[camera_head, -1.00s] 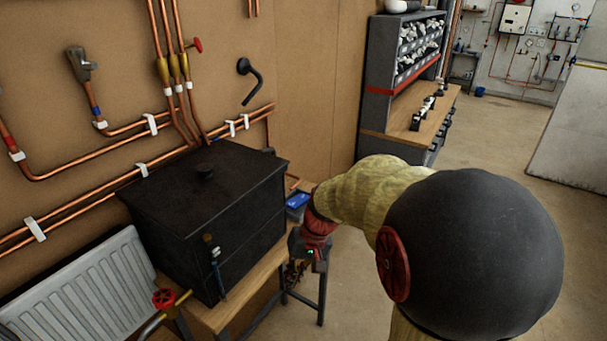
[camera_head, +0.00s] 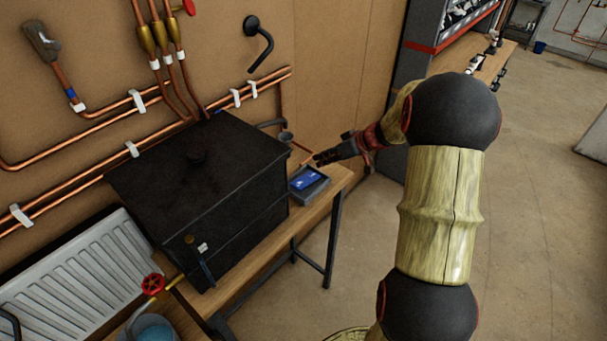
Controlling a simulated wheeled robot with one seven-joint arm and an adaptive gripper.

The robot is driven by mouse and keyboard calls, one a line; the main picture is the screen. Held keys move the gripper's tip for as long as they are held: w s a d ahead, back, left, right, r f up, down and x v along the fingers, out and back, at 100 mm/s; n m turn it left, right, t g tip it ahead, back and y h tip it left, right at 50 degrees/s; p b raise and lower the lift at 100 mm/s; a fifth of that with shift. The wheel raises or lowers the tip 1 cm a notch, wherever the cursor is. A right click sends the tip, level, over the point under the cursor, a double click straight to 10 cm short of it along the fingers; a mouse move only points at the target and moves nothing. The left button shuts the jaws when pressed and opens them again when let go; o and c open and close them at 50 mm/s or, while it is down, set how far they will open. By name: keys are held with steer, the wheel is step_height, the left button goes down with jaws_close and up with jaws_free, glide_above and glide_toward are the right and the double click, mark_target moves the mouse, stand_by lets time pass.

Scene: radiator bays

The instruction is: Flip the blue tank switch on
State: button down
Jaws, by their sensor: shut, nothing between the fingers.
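A blue rocker switch (camera_head: 307,181) sits in a grey box (camera_head: 316,192) on the wooden bench, just right of the black tank. The black tank (camera_head: 190,185) with its lid and knob stands on the same bench. My gripper (camera_head: 318,160) is shut and empty. It reaches in from the right, above and just behind the switch box in the picture. Whether it touches the box cannot be told. The blue switch is in plain view, but its on or off position is not clear.
The bench (camera_head: 335,180) has a narrow bare strip right of the box. Copper pipes (camera_head: 140,150) and a black bent pipe (camera_head: 262,45) are on the wall behind. A white radiator (camera_head: 85,280) and a red valve wheel (camera_head: 152,284) stand at lower left. The floor at right is open.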

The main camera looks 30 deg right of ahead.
steer(key=shift+d+f, duration=0.1)
stand_by(0.3)
steer(key=p, duration=0.3)
glide_above(301, 184)
steer(key=f, duration=0.7)
steer(key=shift+w+d, duration=0.2)
steer(key=shift+d, duration=0.15)
steer(key=shift+s+a+f+p, duration=0.1)
steer(key=shift+f+p, duration=0.1)
steer(key=shift+f, duration=0.4)
steer(key=shift+s+a+f+p, duration=0.1)
steer(key=shift+f+p, duration=0.1)
steer(key=shift+f, duration=0.4)
steer(key=shift+a+f, duration=0.1)
steer(key=shift+f, duration=0.65)
steer(key=b, duration=0.3)
steer(key=shift+a+f+n, duration=0.1)
steer(key=shift+f+n, duration=0.2)
